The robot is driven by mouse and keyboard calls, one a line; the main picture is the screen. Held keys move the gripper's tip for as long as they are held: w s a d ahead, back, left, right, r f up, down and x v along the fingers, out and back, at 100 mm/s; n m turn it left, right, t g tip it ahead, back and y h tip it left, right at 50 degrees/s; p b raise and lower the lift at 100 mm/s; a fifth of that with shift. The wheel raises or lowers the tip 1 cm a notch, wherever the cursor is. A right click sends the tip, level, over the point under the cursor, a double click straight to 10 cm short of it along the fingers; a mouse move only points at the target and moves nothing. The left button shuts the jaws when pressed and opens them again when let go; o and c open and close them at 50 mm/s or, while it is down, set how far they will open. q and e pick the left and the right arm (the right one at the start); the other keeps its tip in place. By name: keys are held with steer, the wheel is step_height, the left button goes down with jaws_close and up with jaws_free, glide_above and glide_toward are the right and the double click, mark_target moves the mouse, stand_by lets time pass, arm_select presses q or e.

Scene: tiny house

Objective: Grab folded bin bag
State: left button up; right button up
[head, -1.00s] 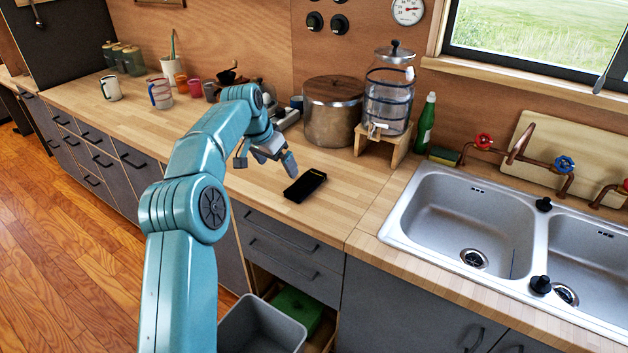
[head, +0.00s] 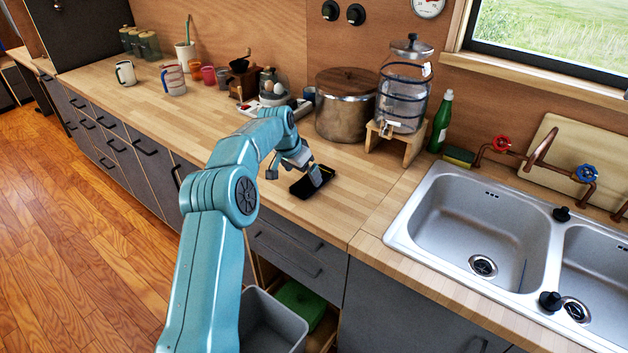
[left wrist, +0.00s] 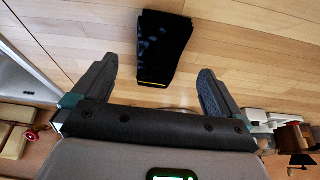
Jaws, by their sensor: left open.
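The folded bin bag (head: 318,187) is a flat black rectangle lying on the wooden counter near its front edge, left of the sink. My left gripper (head: 294,173) is just above it in the head view, partly covering its left and upper part. In the left wrist view the bag (left wrist: 163,48) lies beyond and between the two spread fingers, with a thin yellow line on its near edge. The left gripper (left wrist: 155,82) is open and empty; I see no contact with the bag. My right gripper is not in view.
A metal pot (head: 345,108) and a glass dispenser (head: 404,95) on a wooden stand are behind the bag. The sink (head: 470,225) is to the right. An open grey bin (head: 270,325) stands below the counter front. Bare counter surrounds the bag.

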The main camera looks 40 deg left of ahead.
mark_target(308, 183)
arm_select(q)
steer(key=shift+s+d, duration=0.1)
steer(key=shift+s, duration=0.1)
steer(key=shift+d+f+p, duration=0.1)
steer(key=shift+f+p, duration=0.05)
steer(key=shift+p, duration=0.15)
steer(key=x, duration=0.1)
steer(key=p+x, duration=0.1)
steer(key=x, duration=0.3)
steer(key=shift+w+a+r, duration=0.2)
steer(key=shift+w+a, duration=0.05)
steer(key=shift+w, duration=0.1)
steer(key=shift+f, duration=0.2)
steer(key=shift+s+d+r, duration=0.1)
steer(key=shift+s+r, duration=0.1)
steer(key=shift+s, duration=0.05)
steer(key=shift+w+f, duration=0.25)
steer(key=c, duration=1.1)
steer(key=shift+s+r, duration=0.1)
steer(key=shift+r, duration=0.05)
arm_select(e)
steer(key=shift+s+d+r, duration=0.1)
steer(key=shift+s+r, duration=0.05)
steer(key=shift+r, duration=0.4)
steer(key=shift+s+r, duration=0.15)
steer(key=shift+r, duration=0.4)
